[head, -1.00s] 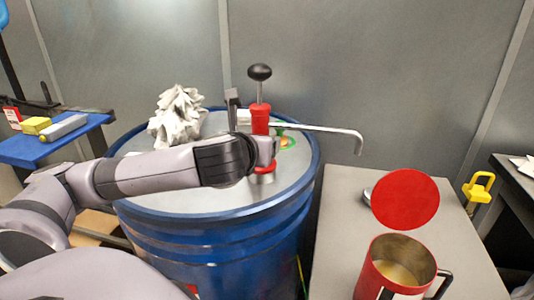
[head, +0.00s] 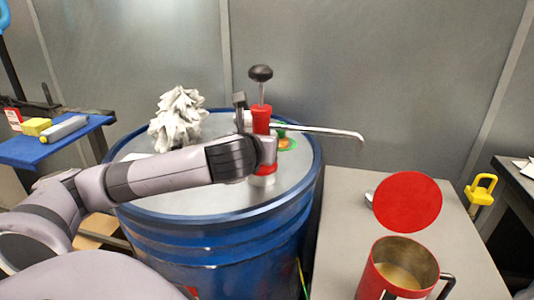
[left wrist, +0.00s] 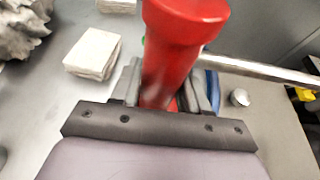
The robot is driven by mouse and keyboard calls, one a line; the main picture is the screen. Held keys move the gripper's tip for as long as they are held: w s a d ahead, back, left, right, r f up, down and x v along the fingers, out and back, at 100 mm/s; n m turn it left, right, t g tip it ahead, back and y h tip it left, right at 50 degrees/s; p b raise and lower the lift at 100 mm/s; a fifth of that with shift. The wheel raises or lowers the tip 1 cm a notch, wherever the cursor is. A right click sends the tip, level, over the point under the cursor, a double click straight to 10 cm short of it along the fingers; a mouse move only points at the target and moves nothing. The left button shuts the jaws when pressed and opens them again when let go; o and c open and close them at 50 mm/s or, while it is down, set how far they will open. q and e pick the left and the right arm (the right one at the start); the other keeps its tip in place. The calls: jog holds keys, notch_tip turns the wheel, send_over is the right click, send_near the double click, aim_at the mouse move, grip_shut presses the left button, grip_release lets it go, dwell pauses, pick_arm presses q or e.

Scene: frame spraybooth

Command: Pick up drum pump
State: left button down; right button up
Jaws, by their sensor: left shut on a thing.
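The drum pump (head: 261,119) has a red body, a black ball knob on a thin rod and a long metal spout reaching right. It stands nearly upright over the lid of the blue drum (head: 220,240). My left gripper (head: 266,150) is shut on its red body. In the left wrist view the red pump body (left wrist: 178,50) sits between the fingers of my left gripper (left wrist: 165,90). The pump's lower end is partly hidden by the gripper, so I cannot tell whether it touches the lid. My right gripper is not in view.
A crumpled pale rag (head: 180,118) lies on the drum lid. A grey table (head: 335,215) at the right holds a red can (head: 375,280) and a round red lid (head: 407,202). A blue shelf (head: 40,150) is at the left. A grey wall stands behind.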

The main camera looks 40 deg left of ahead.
pick_arm(q)
jog(key=shift+r, duration=0.4)
notch_tip(320, 180, up, 20)
jog(key=p, duration=0.5)
jog(key=shift+f, duration=0.15)
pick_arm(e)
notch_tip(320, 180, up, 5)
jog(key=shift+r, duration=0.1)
pick_arm(q)
jog(key=shift+f, duration=0.1)
dwell(0.3)
